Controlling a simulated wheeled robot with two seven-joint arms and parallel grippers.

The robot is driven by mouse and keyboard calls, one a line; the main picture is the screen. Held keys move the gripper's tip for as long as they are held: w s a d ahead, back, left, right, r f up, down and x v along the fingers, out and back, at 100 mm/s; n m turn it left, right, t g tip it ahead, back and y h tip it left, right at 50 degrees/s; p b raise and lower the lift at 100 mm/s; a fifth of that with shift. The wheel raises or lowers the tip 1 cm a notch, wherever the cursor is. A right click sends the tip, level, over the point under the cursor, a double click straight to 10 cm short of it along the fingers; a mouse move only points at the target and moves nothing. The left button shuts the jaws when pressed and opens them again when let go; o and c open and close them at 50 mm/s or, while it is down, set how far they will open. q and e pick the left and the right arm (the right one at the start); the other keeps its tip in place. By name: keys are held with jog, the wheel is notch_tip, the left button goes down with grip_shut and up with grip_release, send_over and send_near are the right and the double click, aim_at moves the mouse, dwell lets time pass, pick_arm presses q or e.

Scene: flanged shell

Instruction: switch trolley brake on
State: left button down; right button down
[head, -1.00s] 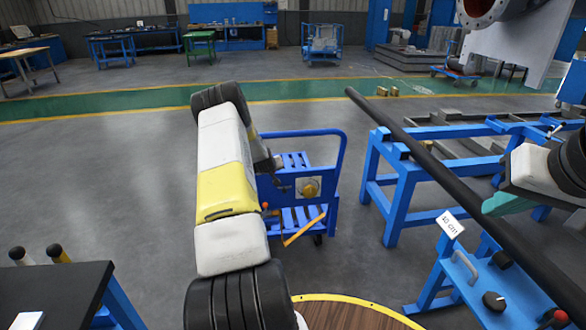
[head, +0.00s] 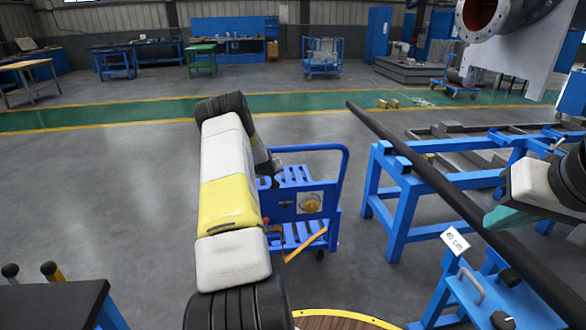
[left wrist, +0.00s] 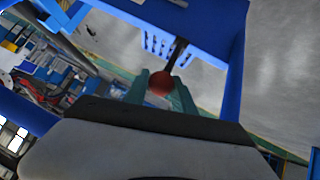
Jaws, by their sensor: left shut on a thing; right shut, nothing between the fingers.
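The blue trolley (head: 327,207) stands on the grey floor in the middle of the head view, partly hidden by my left arm. In the left wrist view, a red ball knob (left wrist: 161,84) sits at the end of a dark lever (left wrist: 177,54), near blue framework. My left gripper (left wrist: 164,88) is shut on this knob, its green fingers on either side. Its fingers are hidden in the head view. My right gripper (head: 508,218) is shut and empty at the right.
A long dark bar (head: 440,180) slants across the right side, above a blue stand (head: 402,205). A blue control stand with a white label (head: 455,240) is at the lower right. A dark-topped table (head: 55,302) is at the lower left. The floor left of the trolley is clear.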

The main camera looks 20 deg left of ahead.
pick_arm(q)
jog(key=shift+w, duration=0.1)
jog(key=c, duration=1.1)
grip_release()
jog(key=shift+o, duration=0.2)
jog(key=v, duration=0.7)
jog(key=shift+s+r, duration=0.25)
jog(key=shift+s, duration=0.05)
jog(key=shift+d, duration=0.15)
